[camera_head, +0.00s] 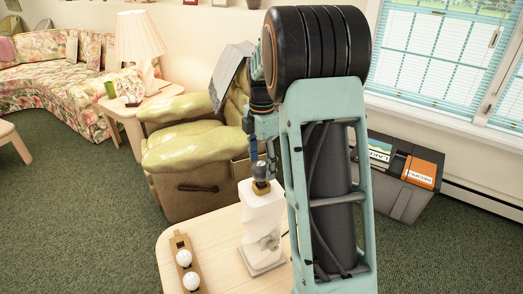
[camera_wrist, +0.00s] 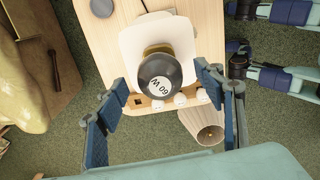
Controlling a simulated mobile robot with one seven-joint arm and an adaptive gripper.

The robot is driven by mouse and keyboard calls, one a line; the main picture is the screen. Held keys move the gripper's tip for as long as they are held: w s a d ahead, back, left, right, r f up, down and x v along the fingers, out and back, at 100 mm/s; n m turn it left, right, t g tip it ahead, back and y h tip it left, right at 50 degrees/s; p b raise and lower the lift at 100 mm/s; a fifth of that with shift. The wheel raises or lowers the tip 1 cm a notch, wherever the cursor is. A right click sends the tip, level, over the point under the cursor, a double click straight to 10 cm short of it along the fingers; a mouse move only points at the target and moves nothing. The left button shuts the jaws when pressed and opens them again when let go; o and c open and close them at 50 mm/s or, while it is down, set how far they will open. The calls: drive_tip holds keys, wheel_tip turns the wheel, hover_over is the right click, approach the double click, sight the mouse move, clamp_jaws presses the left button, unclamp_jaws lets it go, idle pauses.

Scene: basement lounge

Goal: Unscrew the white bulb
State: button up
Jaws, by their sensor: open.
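A dark grey bulb (camera_wrist: 160,77) with a white top marked "60 W" stands in the brass-coloured socket of a lamp. The lamp's white base (camera_head: 262,222) stands upright on a light wooden table (camera_head: 210,235). My gripper (camera_wrist: 160,84) is open, with one blue-padded finger on each side of the bulb and gaps visible in the wrist view. In the head view my gripper (camera_head: 262,160) is just above and around the bulb, partly hiding it. White bulbs (camera_head: 184,258) sit in a wooden rack (camera_head: 178,242) on the table; they also show in the wrist view (camera_wrist: 181,100).
The rack has an empty hole at one end. A pale shade-like cylinder (camera_wrist: 204,126) is beyond the rack in the wrist view. A dark round object (camera_wrist: 102,8) lies on the table. A yellow-green armchair (camera_head: 185,150) stands behind, and a grey crate (camera_head: 403,200) stands right.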

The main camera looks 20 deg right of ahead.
drive_tip(key=shift+f, duration=1.7)
drive_tip(key=c, duration=1.1)
drive_tip(key=n, duration=0.3)
drive_tip(key=shift+c, duration=0.3)
drive_tip(key=n, duration=1)
drive_tip(key=shift+w, duration=0.1)
drive_tip(key=shift+a+f+n, duration=0.1)
drive_tip(key=shift+n, duration=3.6)
drive_tip(key=shift+n, duration=0.3)
